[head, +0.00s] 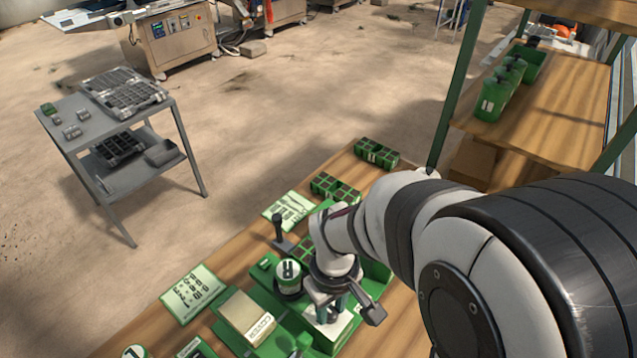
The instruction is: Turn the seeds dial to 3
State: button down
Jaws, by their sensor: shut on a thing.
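The green seeder (262,294) stands on the wooden bench below my arm. My gripper (330,313) points down over a white panel (327,335) on the seeder's right part. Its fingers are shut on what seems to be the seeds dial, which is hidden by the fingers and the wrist. The dial's pointer and numbers cannot be read from here. A green and white round part with a dark mark (289,275) stands just left of my gripper. A dark lever knob (278,220) rises behind it.
A tan labelled block (246,316) lies left of my gripper. Printed cards (194,292) and green cell trays (335,188) lie on the bench. A shelf with green bottles (497,95) stands at the right. A grey cart (75,130) stands apart at the left.

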aim_at(331, 313)
jog(key=m, duration=1)
jog(key=shift+m, duration=0.4)
dwell(0.4)
jog(key=c, duration=0.6)
grip_release()
notch_tip(331, 313, up, 16)
